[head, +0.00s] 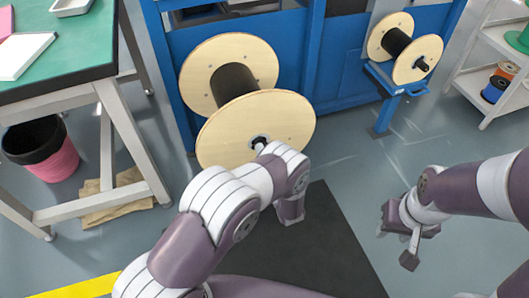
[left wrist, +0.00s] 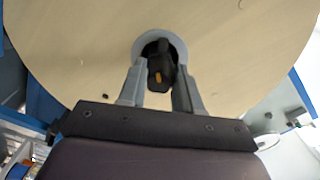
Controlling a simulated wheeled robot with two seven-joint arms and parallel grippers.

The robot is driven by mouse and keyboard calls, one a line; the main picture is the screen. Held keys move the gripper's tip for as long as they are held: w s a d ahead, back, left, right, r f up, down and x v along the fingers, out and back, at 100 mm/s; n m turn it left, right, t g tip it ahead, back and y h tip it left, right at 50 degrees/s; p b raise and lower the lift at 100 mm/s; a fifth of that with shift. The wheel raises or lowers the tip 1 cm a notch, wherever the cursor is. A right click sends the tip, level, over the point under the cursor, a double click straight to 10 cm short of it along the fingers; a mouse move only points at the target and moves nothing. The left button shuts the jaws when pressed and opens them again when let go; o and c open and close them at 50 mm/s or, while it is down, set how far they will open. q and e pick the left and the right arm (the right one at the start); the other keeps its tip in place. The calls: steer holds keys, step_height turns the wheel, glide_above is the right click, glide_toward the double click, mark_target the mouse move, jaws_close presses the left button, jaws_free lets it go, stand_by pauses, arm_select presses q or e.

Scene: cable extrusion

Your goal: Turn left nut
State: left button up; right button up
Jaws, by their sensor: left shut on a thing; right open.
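The left nut (left wrist: 160,72) is a black piece with an orange mark, at the hub of the large wooden cable spool (head: 285,113). In the left wrist view it sits between the two grey fingers of my left gripper (left wrist: 158,92), which is shut on it. In the head view my left arm's wrist covers most of the nut and the gripper. A pale grey ring (left wrist: 178,42) surrounds the hub opening behind the nut. My right gripper (head: 397,238) is open and empty, over the floor at the right.
A blue frame (head: 291,50) stands behind the large spool. A smaller spool (head: 422,60) is on the frame at the upper right. A green-topped table (head: 85,45) and a black-and-pink bin (head: 55,165) are at the left. A white shelf (head: 490,70) is at the far right. A dark mat (head: 325,245) lies on the floor.

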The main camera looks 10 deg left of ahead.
arm_select(q)
steer(key=shift+m+p, duration=0.7)
steer(key=shift+m, duration=6.9)
steer(key=o, duration=1)
steer(key=shift+o, duration=0.2)
steer(key=shift+r, duration=0.1)
